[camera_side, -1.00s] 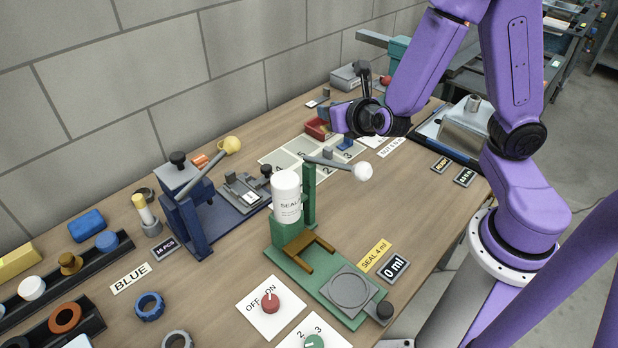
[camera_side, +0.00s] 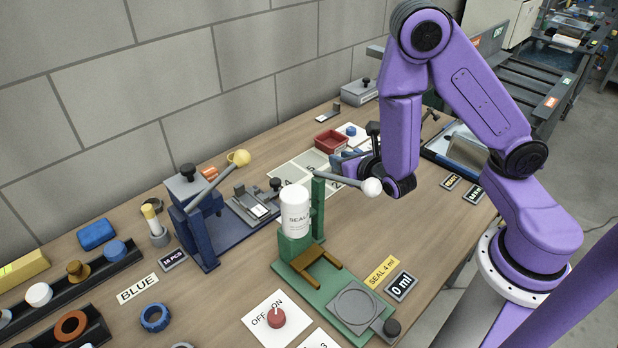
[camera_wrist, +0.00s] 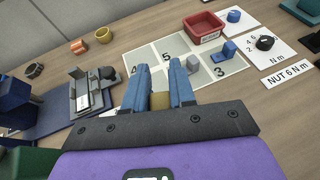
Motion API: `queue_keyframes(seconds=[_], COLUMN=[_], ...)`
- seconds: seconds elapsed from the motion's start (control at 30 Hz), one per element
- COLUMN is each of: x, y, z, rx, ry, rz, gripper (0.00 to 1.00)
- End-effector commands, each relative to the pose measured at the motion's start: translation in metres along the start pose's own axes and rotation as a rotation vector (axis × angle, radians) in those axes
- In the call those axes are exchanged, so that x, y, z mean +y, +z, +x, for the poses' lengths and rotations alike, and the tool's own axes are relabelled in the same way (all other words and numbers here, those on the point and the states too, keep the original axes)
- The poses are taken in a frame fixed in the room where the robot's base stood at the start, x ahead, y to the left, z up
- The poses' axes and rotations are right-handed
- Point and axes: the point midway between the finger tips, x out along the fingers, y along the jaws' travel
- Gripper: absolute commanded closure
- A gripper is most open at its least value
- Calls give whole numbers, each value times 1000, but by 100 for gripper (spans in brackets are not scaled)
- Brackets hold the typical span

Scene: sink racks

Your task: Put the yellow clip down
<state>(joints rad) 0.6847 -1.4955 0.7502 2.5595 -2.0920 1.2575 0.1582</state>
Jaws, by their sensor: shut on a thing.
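My gripper (camera_wrist: 158,76) is in the wrist view, with its two blue fingers shut on the yellow clip (camera_wrist: 160,101). Only a small tan-yellow part of the clip shows between the fingers. The fingertips point over the near part of a pale board with numbered squares (camera_wrist: 150,56); whether the clip touches the board I cannot tell. A grey clip (camera_wrist: 193,64) and a blue clip (camera_wrist: 226,50) sit on the board to the right of the fingers. In the side view my gripper (camera_side: 346,164) is partly hidden behind the green stand's lever.
A red tray (camera_side: 331,141) stands behind the board. The green sealing stand (camera_side: 319,205) with its white-knobbed lever (camera_side: 371,187) is close in front of my gripper. The blue press (camera_side: 188,225) stands to the left. The "NUT 6 N m" label (camera_wrist: 287,75) lies at the right.

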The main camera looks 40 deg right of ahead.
Motion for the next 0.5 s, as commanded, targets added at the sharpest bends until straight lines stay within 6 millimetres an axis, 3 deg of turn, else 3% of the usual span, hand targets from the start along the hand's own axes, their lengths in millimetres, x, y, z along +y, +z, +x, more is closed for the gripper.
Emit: queue_keyframes(seconds=[0.23,0.5], x=[6,21], y=[-1,-10], z=[17,76], rx=[2,2], ry=[0,-3], rz=[-1,1], gripper=[100,100])
